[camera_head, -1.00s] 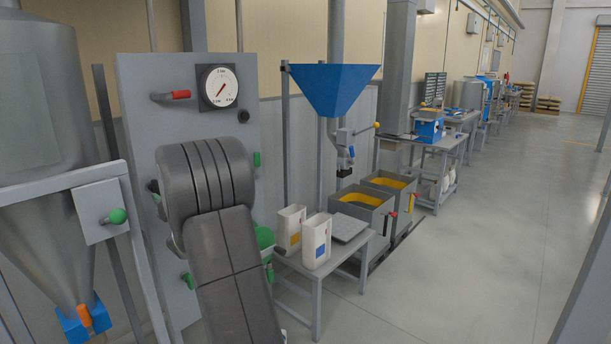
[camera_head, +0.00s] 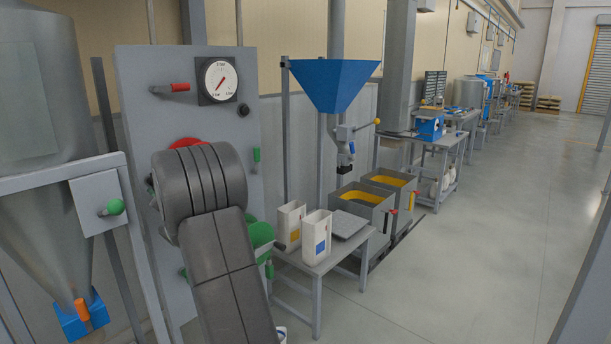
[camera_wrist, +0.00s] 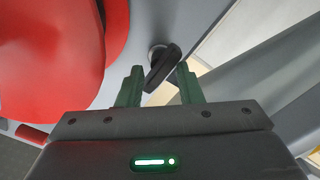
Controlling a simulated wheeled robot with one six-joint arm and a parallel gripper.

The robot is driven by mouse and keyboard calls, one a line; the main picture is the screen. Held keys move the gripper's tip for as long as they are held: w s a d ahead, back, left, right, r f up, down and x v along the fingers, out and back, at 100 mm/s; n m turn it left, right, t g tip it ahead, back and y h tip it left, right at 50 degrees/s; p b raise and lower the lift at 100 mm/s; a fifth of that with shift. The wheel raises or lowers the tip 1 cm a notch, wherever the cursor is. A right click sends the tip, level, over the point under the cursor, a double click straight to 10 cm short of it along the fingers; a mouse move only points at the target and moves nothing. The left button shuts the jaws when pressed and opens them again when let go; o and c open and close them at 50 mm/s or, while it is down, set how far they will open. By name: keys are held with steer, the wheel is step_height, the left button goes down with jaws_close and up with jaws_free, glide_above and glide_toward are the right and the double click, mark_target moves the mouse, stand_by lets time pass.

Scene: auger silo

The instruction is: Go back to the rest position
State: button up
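My gripper (camera_wrist: 160,85) shows in the wrist view with two green fingers spread apart and nothing held between them. A black knob (camera_wrist: 163,66) on the grey panel shows beyond the fingertips, in line with the gap. A large red round part (camera_wrist: 50,55) fills the left of that view, beside the fingers. In the head view my dark arm stands in front of the grey panel (camera_head: 135,130) and hides my gripper. Part of a red disc (camera_head: 187,143) shows just above my arm.
The panel carries a gauge (camera_head: 218,80), a red-handled lever (camera_head: 175,88) and green handles. A hopper (camera_head: 45,150) stands left. A small table (camera_head: 320,262) with two white containers stands right of my arm, near a blue funnel (camera_head: 335,85). The floor at right is clear.

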steer(key=shift+n, duration=0.8)
